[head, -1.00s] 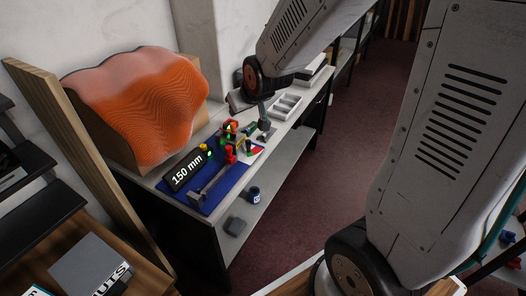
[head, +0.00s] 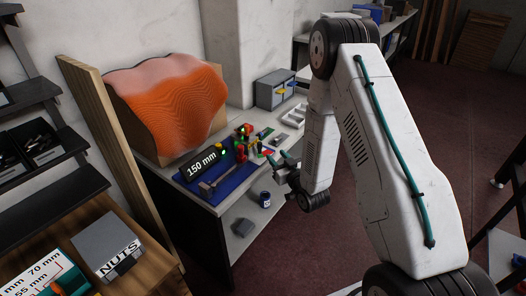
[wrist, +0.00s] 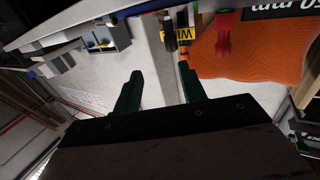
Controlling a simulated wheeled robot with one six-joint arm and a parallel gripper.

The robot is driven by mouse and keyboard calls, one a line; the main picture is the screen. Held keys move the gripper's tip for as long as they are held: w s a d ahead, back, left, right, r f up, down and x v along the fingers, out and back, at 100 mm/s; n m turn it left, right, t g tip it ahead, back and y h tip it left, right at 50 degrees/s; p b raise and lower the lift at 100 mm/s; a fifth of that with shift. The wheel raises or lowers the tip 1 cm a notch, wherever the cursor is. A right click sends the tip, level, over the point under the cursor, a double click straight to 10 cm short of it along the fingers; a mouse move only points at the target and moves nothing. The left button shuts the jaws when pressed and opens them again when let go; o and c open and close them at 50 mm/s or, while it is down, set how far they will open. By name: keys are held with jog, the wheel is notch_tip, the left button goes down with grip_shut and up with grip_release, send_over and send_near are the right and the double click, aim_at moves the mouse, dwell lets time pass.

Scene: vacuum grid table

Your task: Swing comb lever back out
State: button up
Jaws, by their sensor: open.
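My gripper (head: 283,172) is open and empty, at the front edge of the table, to the right of the blue mat (head: 232,189). In the wrist view its two dark green fingers (wrist: 159,74) stand apart with nothing between them. I cannot make out which part is the comb lever. The wrist view shows a red handle-like part (wrist: 222,36) beyond the right finger, apart from it.
An orange rippled panel (head: 165,110) stands at the table's back left. A grey bin (head: 275,89) and a pale tray (head: 294,115) are at the back right. Open floor lies to the right.

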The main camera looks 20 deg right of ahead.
aim_at(260, 145)
jog(key=w+a, duration=0.1)
jog(key=w, duration=0.1)
jog(key=w+a, duration=0.1)
jog(key=w, duration=0.1)
jog(key=w+a, duration=0.1)
jog(key=w, duration=0.2)
jog(key=shift+a, duration=0.2)
jog(key=shift+w, duration=0.3)
grip_shut()
jog(key=shift+a, duration=0.25)
jog(key=shift+d+n+y, duration=0.2)
jog(key=shift+n+y, duration=0.1)
jog(key=shift+y, duration=0.2)
